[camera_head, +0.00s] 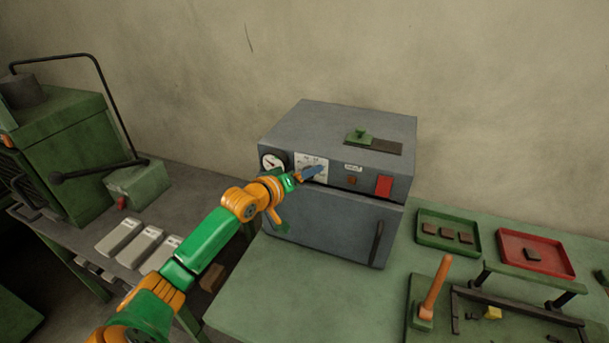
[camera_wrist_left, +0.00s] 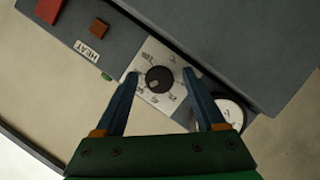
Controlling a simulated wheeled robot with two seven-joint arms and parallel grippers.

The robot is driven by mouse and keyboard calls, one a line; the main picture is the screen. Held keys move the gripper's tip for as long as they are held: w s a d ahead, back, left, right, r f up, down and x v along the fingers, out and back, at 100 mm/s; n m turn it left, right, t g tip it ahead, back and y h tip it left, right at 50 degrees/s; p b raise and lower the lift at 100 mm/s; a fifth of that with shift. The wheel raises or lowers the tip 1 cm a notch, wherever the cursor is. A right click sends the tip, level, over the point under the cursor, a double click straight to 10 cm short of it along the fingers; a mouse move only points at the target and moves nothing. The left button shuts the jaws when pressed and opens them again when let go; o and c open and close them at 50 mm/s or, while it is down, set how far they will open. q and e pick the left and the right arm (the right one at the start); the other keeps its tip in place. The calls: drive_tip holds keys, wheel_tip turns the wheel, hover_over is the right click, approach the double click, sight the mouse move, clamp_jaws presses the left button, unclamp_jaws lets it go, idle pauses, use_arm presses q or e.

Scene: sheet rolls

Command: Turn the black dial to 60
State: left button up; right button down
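The black dial (camera_wrist_left: 159,80) sits on a white scale plate (camera_wrist_left: 150,60) on the front of the grey oven-like box (camera_head: 345,125). Its small pale mark points toward the lower left in the left wrist view; the numbers around it are too blurred to read surely. My left gripper (camera_head: 312,172) is at the plate and hides the dial in the head view. In the left wrist view its fingers (camera_wrist_left: 161,73) are open, one on each side of the dial, with a gap on both sides. My right gripper is not in view.
Beside the dial are a round gauge (camera_head: 272,162), a HEAT label (camera_wrist_left: 88,50), a small brown square button (camera_wrist_left: 99,28) and a red switch (camera_head: 384,186). The box door (camera_head: 335,225) is shut below. Green (camera_head: 425,215) and red (camera_head: 505,240) trays stand at right.

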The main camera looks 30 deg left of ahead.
use_arm(q)
drive_tip(key=b+v, duration=0.1)
drive_tip(key=v, duration=0.6)
drive_tip(key=shift+b, duration=0.3)
